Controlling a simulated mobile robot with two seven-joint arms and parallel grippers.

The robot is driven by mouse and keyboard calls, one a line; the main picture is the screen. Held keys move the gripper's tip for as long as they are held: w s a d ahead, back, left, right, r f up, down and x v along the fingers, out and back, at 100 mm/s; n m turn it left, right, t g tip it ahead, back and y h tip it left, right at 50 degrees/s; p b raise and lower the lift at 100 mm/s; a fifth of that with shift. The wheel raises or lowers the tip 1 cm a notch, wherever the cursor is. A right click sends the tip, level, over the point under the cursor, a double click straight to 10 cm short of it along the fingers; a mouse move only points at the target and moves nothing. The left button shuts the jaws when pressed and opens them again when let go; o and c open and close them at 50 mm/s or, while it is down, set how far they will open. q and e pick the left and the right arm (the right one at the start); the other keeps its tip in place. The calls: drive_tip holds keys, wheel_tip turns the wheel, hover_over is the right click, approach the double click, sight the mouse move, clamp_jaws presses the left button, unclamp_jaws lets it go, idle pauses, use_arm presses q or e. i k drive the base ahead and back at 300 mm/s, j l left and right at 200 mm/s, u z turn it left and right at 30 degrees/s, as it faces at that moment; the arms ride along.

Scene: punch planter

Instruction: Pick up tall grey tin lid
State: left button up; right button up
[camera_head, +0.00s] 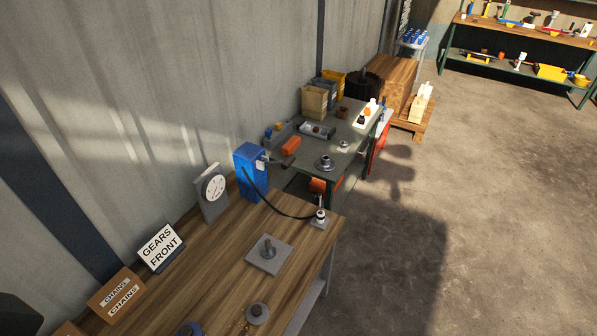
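I cannot make out a tall grey tin or its lid for certain. A round grey piece with a knob (257,313) stands near the front edge of the wooden bench (215,265). Another grey piece with an upright stem sits on a square grey plate (268,254) farther along. On the green table beyond, a round flanged grey piece (325,163) stands near the near edge, with a smaller one (344,145) behind it. Neither of my grippers is in view. A dark shape fills the bottom left corner; I cannot tell what it is.
A blue box (250,171) with a black cable, a dial gauge (213,188) and a "GEARS FRONT" sign (161,246) stand along the wall side. Bins (314,103) stand at the back of the green table. The concrete floor (480,210) on the right is clear.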

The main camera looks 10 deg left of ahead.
sight(257, 312)
drive_tip(key=i+u, duration=0.1)
drive_tip(key=i, duration=0.45)
drive_tip(key=i+l, duration=0.1)
drive_tip(key=i, duration=0.4)
drive_tip(key=i+l+u, duration=0.15)
drive_tip(key=i, duration=0.4)
drive_tip(key=i+u, duration=0.1)
drive_tip(key=i, duration=0.45)
drive_tip(key=i+l+u, duration=0.1)
drive_tip(key=u, duration=4.3)
